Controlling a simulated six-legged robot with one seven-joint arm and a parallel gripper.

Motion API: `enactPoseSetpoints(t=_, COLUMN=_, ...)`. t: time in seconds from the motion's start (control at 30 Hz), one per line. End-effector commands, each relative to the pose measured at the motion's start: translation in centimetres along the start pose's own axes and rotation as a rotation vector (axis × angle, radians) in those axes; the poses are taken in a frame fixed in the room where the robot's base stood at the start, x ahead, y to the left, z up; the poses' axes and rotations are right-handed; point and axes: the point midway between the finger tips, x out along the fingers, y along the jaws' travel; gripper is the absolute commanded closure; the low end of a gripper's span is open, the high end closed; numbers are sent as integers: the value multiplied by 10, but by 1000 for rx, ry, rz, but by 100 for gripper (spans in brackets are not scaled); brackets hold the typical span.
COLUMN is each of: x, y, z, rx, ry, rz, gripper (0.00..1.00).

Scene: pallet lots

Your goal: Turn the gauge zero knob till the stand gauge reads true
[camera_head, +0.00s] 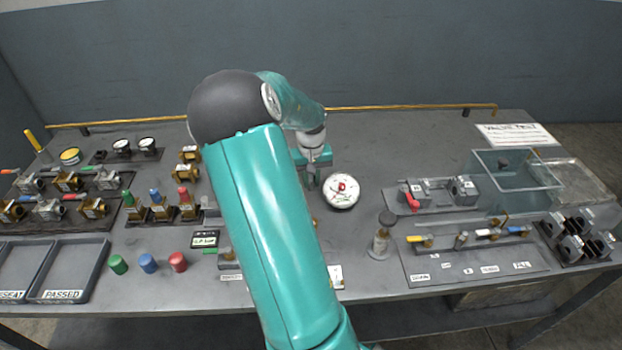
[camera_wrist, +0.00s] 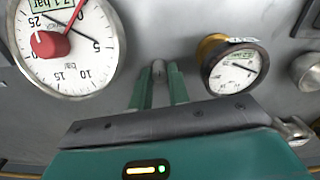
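A large white dial gauge (camera_wrist: 85,62) fills the upper left of the wrist view, upside down. A red knob (camera_wrist: 50,44) sits on its face, with a red needle and a dark needle. Its small display seems to read about 7.1 bar. In the head view this gauge (camera_head: 341,203) with its red knob (camera_head: 342,187) is just right of my gripper (camera_head: 318,172). In the wrist view my gripper (camera_wrist: 159,70) has its two fingers apart, beside the gauge and off the knob. A small grey post shows between or beyond the fingertips.
A smaller gauge (camera_wrist: 236,68) with a brass fitting and display is right of my fingers. On the bench are valves (camera_head: 68,181), coloured caps (camera_head: 148,262), trays (camera_head: 70,268), a tall stem (camera_head: 380,243) and a clear bin (camera_head: 517,170). The bench back is mostly clear.

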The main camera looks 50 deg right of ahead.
Motion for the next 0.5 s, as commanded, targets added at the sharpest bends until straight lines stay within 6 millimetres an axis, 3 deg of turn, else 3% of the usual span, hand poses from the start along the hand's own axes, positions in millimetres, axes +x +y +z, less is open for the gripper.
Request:
enactPoseSetpoints(t=0.17, x=0, y=0, z=0, rx=42, ry=0, rz=0, gripper=100)
enactPoseSetpoints(t=0.5, x=0, y=0, z=0, rx=359, ry=-1, rz=-1, gripper=100)
